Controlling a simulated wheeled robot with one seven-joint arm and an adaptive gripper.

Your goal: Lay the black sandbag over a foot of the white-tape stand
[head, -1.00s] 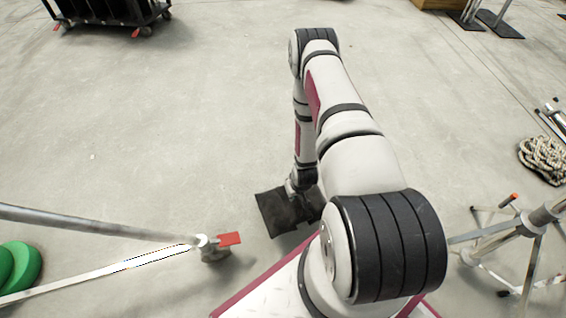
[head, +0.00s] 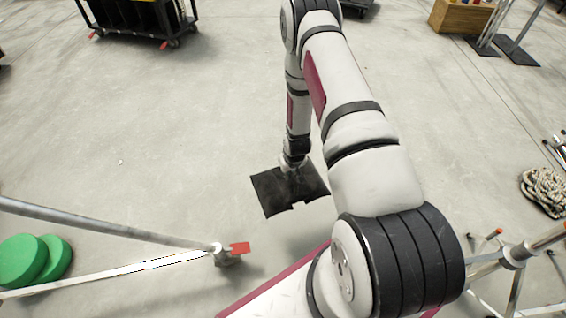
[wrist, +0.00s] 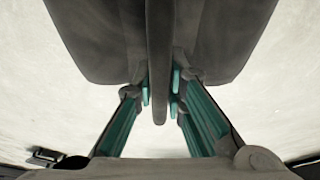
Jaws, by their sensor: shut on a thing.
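The black sandbag (head: 275,195) hangs from my gripper (head: 292,172) above the floor, in front of my base in the head view. In the wrist view my gripper (wrist: 160,90) has its teal-padded fingers shut on the middle strap of the sandbag (wrist: 95,40), with a dark panel on each side. A metal stand leg (head: 110,227) comes in from the left in the head view and ends in a foot with a red tab (head: 239,248). A white strip shows along its lower bar (head: 165,262). The sandbag is apart from this foot, up and right of it.
Green discs (head: 35,260) lie at the left by the stand. Another metal stand (head: 515,255) is at the lower right, near a coiled rope (head: 543,190). A black cart (head: 140,18) and a wooden box (head: 460,17) stand far back. The middle floor is clear.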

